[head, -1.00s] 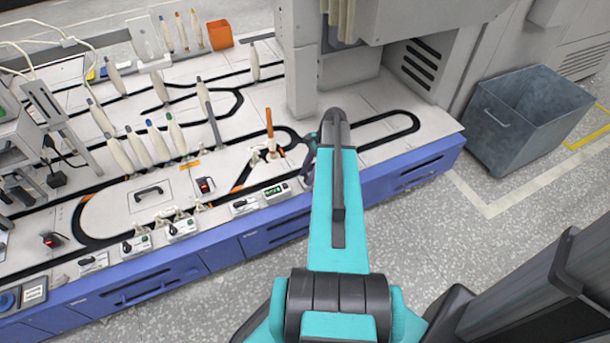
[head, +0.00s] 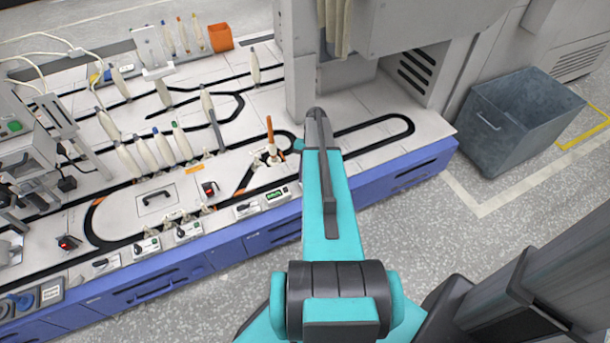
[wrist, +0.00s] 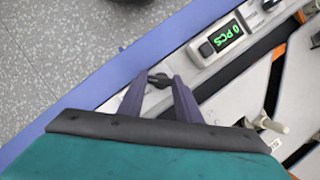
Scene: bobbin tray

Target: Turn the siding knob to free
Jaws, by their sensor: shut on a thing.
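In the wrist view, my gripper (wrist: 159,83) has its two dark purple fingers shut on a small black knob (wrist: 158,79) set on the pale front strip of the machine. The fingers stand on either side of the knob and hide part of it. The knob's label and the position it points to cannot be read. In the head view, my own teal arm covers the gripper and this knob. A counter with green digits (wrist: 227,35) sits beside the knob, and it also shows in the head view (head: 276,196).
Another black knob (wrist: 268,5) lies beyond the counter. White pegs (wrist: 272,124) stand on the track deck near my gripper. Tall bobbins (head: 150,155) stand at the left. A grey column (head: 302,85) rises behind my arm. A grey bin (head: 520,125) stands on the floor at the right.

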